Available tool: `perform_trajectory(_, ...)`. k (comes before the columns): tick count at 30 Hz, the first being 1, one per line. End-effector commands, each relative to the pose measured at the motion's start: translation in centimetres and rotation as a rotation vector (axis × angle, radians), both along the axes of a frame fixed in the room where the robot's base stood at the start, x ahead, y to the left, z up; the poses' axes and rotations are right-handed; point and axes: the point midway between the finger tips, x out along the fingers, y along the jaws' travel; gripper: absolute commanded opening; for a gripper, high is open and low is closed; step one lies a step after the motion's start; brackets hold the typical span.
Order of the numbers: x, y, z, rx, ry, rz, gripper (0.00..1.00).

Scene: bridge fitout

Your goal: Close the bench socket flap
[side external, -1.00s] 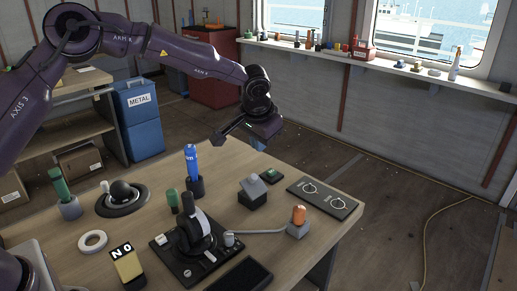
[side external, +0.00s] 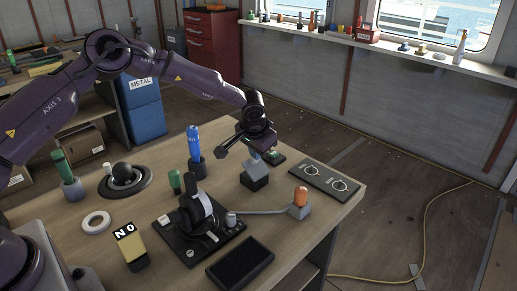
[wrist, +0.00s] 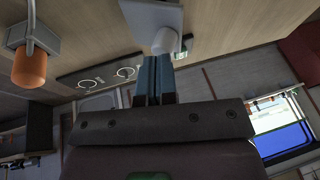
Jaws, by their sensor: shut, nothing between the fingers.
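The bench socket is a dark box (side external: 254,183) on the wooden bench, right of the blue bottle. Its light grey flap (side external: 257,169) appears raised above the box and is partly hidden by my gripper. My gripper (side external: 257,156) is shut and empty, directly above and close to the flap. In the wrist view, my blue fingertips (wrist: 153,62) are together just below a light grey plate (wrist: 148,16), which looks like the flap, and a pale round knob (wrist: 165,40). I cannot tell whether they touch.
A plate with two round fittings (side external: 324,181) lies to the right, a small green-topped box (side external: 276,157) behind.

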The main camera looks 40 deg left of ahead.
Motion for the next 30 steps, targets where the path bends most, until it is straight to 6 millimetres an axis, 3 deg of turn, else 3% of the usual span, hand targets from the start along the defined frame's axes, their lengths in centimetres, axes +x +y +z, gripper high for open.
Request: perform_trajectory(30,0.0,1.7,-0.4,-0.185,0.0,0.003,0.0)
